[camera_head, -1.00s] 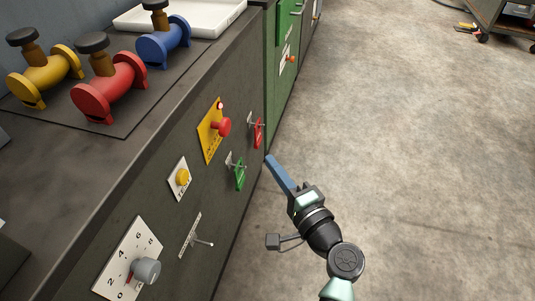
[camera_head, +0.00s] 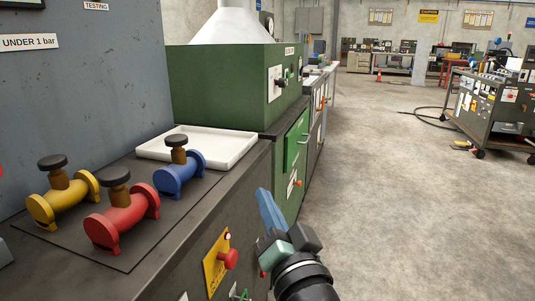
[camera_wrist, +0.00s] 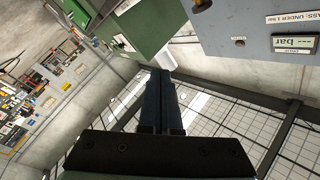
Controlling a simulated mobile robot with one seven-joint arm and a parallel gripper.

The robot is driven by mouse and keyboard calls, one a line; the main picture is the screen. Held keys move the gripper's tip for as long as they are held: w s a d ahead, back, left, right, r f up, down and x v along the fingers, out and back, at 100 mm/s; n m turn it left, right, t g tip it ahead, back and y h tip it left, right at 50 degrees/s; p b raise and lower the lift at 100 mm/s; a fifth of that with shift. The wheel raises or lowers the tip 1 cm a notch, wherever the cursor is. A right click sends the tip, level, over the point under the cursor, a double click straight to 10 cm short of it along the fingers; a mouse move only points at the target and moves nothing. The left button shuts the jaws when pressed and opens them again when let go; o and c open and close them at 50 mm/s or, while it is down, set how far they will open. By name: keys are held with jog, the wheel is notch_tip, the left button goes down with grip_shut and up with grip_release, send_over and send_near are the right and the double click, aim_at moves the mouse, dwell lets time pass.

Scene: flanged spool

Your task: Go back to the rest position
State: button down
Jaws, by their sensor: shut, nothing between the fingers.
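My gripper (camera_head: 268,208) is in the lower middle of the head view, in front of the dark bench's right end and over the aisle. Its blue fingers point up and away, shut together with nothing between them. The wrist view shows the shut fingers (camera_wrist: 160,100) from behind, tilted toward the ceiling, walls and green cabinet. Three flanged spools with black-capped stems stand on a dark mat on the bench: yellow (camera_head: 63,192), red (camera_head: 121,212) and blue (camera_head: 180,170). My gripper is apart from all of them.
A white tray (camera_head: 225,150) lies behind the spools. A green machine (camera_head: 225,85) stands beyond the bench. The bench front (camera_head: 190,262) carries a yellow panel with a red button (camera_head: 229,259). A cart (camera_head: 490,110) stands far right. The concrete floor (camera_head: 400,200) between is clear.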

jog(key=s+r+n+t+h, duration=0.1)
jog(key=s+r+t+h, duration=0.15)
jog(key=s+r, duration=0.5)
jog(key=s+r+n+t+h, duration=0.1)
jog(key=s+r+n+t, duration=0.2)
jog(key=r, duration=0.8)
jog(key=s+r+t+h, duration=0.2)
jog(key=s+r+t, duration=0.1)
jog(key=s+r, duration=0.5)
notch_tip(320, 180, up, 32)
jog(key=w+p, duration=0.1)
jog(key=p, duration=3)
jog(key=shift+w+p, duration=0.3)
jog(key=shift+p, duration=0.1)
jog(key=shift+a, duration=0.15)
